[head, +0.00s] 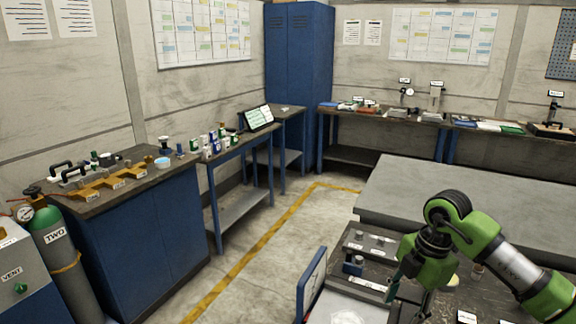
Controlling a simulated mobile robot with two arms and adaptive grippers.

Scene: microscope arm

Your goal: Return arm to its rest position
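A green and grey jointed arm comes in from the right, and I take it as my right arm. Its dark end, my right gripper (408,296), points down over the workbench at the lower right. Slender dark parts show below its wrist, but I cannot make out whether the fingers are apart or hold anything. My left gripper is not in view. No microscope or microscope arm can be clearly made out in this view.
The near workbench (330,262) carries small labelled items, a pale tray (345,308) and a blue-framed panel (311,284). A bare grey table (480,190) stands behind it. Blue cabinets (140,250) and a gas cylinder (62,262) are at left. The floor (270,262) between is clear.

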